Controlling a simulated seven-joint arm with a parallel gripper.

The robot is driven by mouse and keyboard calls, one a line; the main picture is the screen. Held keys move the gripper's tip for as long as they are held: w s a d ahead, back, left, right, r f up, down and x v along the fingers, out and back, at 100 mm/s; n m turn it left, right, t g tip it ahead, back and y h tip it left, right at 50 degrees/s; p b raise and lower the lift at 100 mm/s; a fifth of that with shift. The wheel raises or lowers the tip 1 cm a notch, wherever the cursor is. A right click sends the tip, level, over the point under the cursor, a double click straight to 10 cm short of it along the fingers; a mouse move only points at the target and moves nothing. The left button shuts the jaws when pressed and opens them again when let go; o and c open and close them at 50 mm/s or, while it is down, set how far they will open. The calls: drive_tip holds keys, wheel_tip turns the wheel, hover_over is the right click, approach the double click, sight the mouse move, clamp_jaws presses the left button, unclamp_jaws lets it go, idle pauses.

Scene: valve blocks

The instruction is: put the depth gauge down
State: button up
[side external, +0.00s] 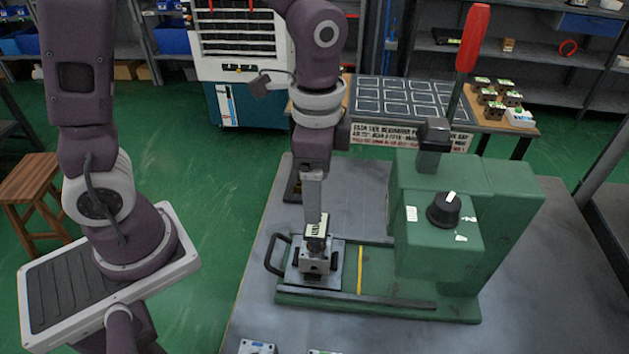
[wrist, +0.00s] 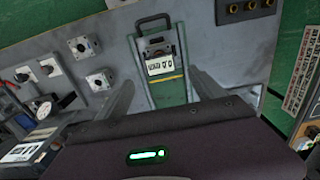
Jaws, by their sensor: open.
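What looks like the depth gauge (side external: 317,229), a small dark body with a pale marked face, sits on top of a grey valve block (side external: 301,262). The block rests at the left end of the green machine's bed. In the wrist view the gauge's pale face (wrist: 160,66) shows ahead, between the fingers. My gripper (side external: 315,216) is directly above the gauge in the side view. In the wrist view my gripper (wrist: 162,79) has its two fingers spread wide apart. Whether a finger touches the gauge cannot be told.
The green machine (side external: 510,220) with a red-handled lever (side external: 472,38) stands right of the block. A black handle (side external: 273,254) is at the bed's left end. Other grey blocks (wrist: 100,80) lie on the grey table (side external: 260,310). A rear table (side external: 398,97) holds several small blocks.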

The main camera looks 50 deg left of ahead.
drive_tip(key=s+a+r+n+t, duration=0.5)
drive_tip(key=s+r+n, duration=0.4)
drive_tip(key=s+r, duration=0.2)
drive_tip(key=shift+s+a+r+t, duration=0.15)
drive_tip(key=shift+s+a+t, duration=0.15)
drive_tip(key=shift+s+a, duration=0.4)
drive_tip(key=shift+w, duration=0.1)
idle(1.4)
drive_tip(key=c, duration=0.3)
drive_tip(key=shift+w, duration=0.1)
